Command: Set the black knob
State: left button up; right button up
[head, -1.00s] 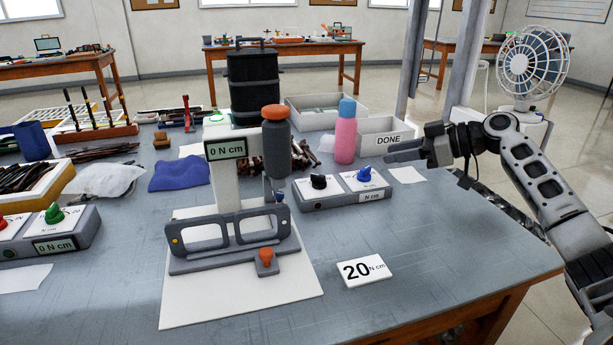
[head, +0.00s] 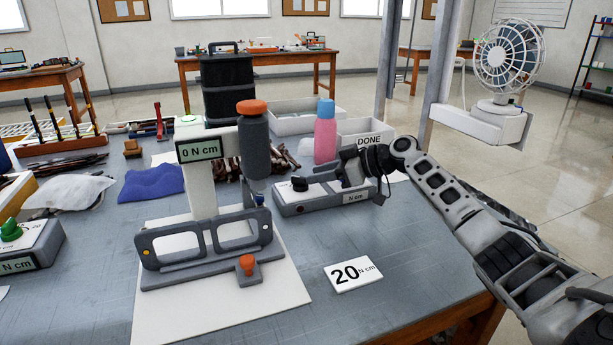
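The black knob (head: 299,184) stands on the left white panel of a grey control box (head: 309,203) right of the frame fixture. My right gripper (head: 338,172) reaches in from the right, low over the right part of that box, just right of the black knob and apart from it. Its fingers are dark, small and partly overlapped by the wrist, so their opening is unclear. The blue knob is hidden behind my gripper. My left gripper is out of view.
An eyeglass frame (head: 205,240) sits in a fixture under a grey driver with an orange cap (head: 252,140); its display (head: 200,148) reads "0 N cm". A pink bottle (head: 325,138) and a DONE tray (head: 366,140) stand behind the box.

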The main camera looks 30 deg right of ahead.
aim_at(302, 177)
jog(key=shift+x, duration=2.05)
grip_shut()
